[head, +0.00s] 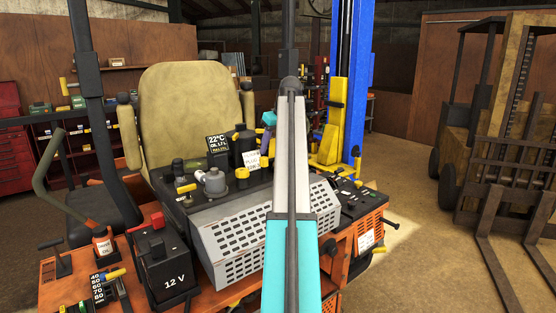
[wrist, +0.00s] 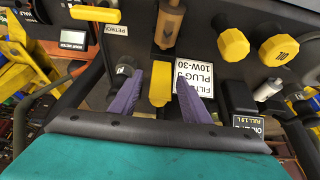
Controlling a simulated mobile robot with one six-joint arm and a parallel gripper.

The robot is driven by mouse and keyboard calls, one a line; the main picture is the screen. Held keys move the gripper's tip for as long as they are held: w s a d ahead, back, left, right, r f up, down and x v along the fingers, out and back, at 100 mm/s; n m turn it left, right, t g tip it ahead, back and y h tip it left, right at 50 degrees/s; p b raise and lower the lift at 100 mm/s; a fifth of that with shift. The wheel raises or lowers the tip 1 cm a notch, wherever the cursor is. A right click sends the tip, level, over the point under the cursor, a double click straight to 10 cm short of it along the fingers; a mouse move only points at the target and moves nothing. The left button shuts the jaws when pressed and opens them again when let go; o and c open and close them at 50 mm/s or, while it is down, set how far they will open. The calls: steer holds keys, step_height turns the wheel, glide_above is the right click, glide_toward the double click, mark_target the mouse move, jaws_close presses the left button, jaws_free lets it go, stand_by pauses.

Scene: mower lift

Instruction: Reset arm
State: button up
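My arm (head: 290,170) reaches forward over the mower in the head view, its teal and white links hiding part of the engine area. My gripper (wrist: 160,105) shows two purple fingers in the wrist view, spread apart. A small part of it shows beside the arm in the head view (head: 266,137), above a white label card. In the wrist view a yellow handle (wrist: 160,84) appears between the fingers, with visible gaps on both sides. A white card (wrist: 191,88) reading "10W-30" lies partly behind the right finger. I see nothing held.
Yellow knobs (wrist: 233,43) stand close by in the wrist view. The mower deck carries a 12 V battery (head: 170,265), a perforated grey cover (head: 245,240) and a seat (head: 195,105). A blue lift post (head: 358,70) stands behind. A forklift (head: 505,130) is at right, with open floor before it.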

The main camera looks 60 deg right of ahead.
mark_target(272, 143)
steer(key=shift+s+a+r, duration=0.55)
steer(key=shift+s+a, duration=0.15)
steer(key=shift+a, duration=0.2)
steer(key=shift+s+a+r, duration=0.55)
steer(key=shift+s+a, duration=0.1)
steer(key=shift+a, duration=0.2)
stand_by(1.6)
steer(key=shift+o, duration=1)
steer(key=shift+s+a+r, duration=0.2)
steer(key=shift+s+a, duration=0.05)
steer(key=shift+a, duration=0.15)
steer(key=shift+a+r, duration=0.1)
steer(key=shift+c, duration=1)
steer(key=shift+s+a+r, duration=0.1)
steer(key=shift+s, duration=0.15)
steer(key=shift+a, duration=0.1)
